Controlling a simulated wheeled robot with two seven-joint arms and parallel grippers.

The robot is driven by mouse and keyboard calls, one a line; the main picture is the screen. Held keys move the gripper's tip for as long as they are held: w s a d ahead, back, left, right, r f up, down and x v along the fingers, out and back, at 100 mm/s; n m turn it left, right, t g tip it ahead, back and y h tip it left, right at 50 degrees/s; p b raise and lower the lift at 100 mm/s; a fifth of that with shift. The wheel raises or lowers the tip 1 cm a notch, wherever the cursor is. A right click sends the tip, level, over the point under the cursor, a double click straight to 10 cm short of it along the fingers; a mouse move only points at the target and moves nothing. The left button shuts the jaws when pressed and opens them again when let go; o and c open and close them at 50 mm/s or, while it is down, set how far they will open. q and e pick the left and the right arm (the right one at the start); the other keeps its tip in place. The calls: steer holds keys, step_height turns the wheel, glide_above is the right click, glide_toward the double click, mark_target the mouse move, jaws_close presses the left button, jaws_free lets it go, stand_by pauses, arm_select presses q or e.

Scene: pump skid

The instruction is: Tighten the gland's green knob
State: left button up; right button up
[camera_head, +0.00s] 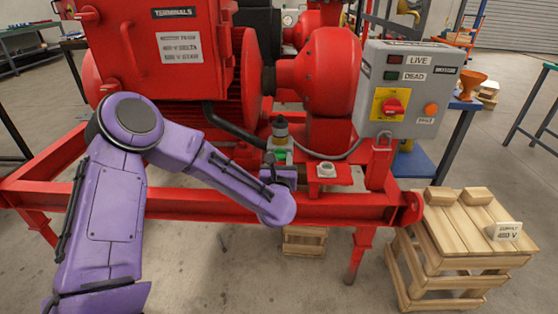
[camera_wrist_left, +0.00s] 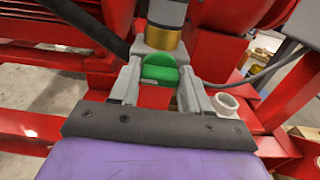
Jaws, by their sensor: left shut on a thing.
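The green knob (camera_wrist_left: 160,76) sits below a grey and brass gland fitting (camera_wrist_left: 165,30) in the left wrist view. In the head view the gland fitting (camera_head: 280,129) stands on the red skid, with a bit of the green knob (camera_head: 281,156) showing. My left gripper (camera_wrist_left: 158,84) has its two grey fingers on either side of the green knob and is shut on it. In the head view my left gripper (camera_head: 280,166) is at the gland, partly hidden by my purple wrist. My right gripper is not in view.
A grey switch box (camera_head: 412,88) with a red rotary switch stands right of the gland. A black cable (camera_head: 232,124) and a grey cable (camera_head: 335,155) run close by. A red frame rail (camera_head: 340,208) crosses in front. A wooden crate (camera_head: 465,235) stands at right.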

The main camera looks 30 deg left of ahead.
arm_select(q)
steer(key=shift+m, duration=0.3)
steer(key=m, duration=0.4)
steer(key=shift+d+m, duration=0.1)
steer(key=shift+m, duration=0.3)
steer(key=m+p, duration=0.2)
steer(key=m, duration=0.4)
steer(key=shift+d, duration=0.1)
steer(key=m+p, duration=0.2)
steer(key=m, duration=0.4)
steer(key=shift+f+m, duration=0.15)
steer(key=shift+m, duration=0.15)
steer(key=m+p, duration=0.1)
steer(key=m, duration=0.4)
steer(key=shift+f+m+p, duration=0.2)
steer(key=shift+m+p, duration=0.1)
steer(key=shift+p, duration=0.05)
steer(key=shift+m, duration=0.3)
steer(key=o, duration=1.1)
steer(key=shift+c, duration=0.2)
